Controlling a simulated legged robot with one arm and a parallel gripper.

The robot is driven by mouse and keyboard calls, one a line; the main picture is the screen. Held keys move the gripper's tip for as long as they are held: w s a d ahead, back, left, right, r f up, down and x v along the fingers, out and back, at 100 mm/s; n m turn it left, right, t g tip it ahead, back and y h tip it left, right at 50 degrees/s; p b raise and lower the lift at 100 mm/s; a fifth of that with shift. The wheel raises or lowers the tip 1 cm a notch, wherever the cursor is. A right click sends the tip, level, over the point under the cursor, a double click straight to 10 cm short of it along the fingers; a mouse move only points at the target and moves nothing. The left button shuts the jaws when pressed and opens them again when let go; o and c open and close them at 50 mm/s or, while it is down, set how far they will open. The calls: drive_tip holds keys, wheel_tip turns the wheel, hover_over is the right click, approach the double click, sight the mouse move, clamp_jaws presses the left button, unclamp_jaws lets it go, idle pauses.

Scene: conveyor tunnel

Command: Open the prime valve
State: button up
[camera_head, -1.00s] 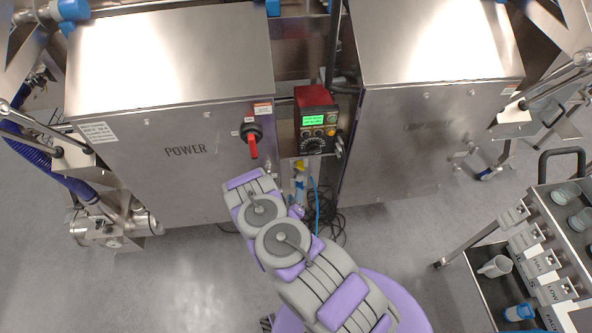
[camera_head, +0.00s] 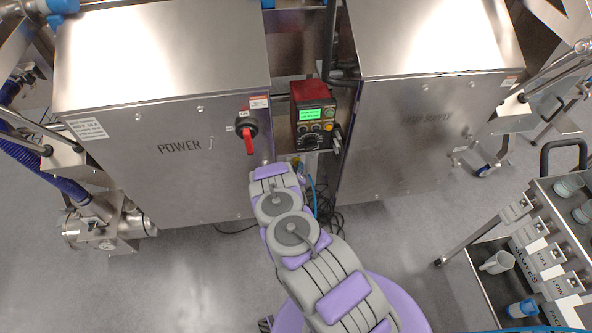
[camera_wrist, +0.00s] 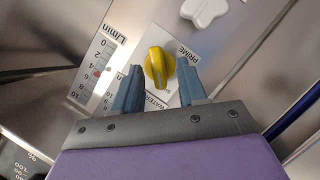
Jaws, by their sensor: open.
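The prime valve is a yellow knob (camera_wrist: 158,67) in the wrist view, on a white label plate reading PRIME at one end and WATER, partly hidden, at the other. My gripper (camera_wrist: 158,84) is open, with its two blue-grey fingers on either side of the knob's near end. I cannot tell whether the fingers touch it. In the head view my arm reaches to the gap between two steel cabinets, and my gripper and the knob are hidden behind it.
A flow scale marked L/min (camera_wrist: 97,72) stands left of the knob, and a white handle (camera_wrist: 204,10) is above it. The head view shows a red-handled power switch (camera_head: 248,138), a red control box (camera_head: 314,115) and a cart (camera_head: 545,240) at right.

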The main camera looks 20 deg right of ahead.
drive_tip(key=shift+w+d, duration=0.15)
drive_tip(key=shift+w, duration=0.1)
clamp_jaws()
idle(0.3)
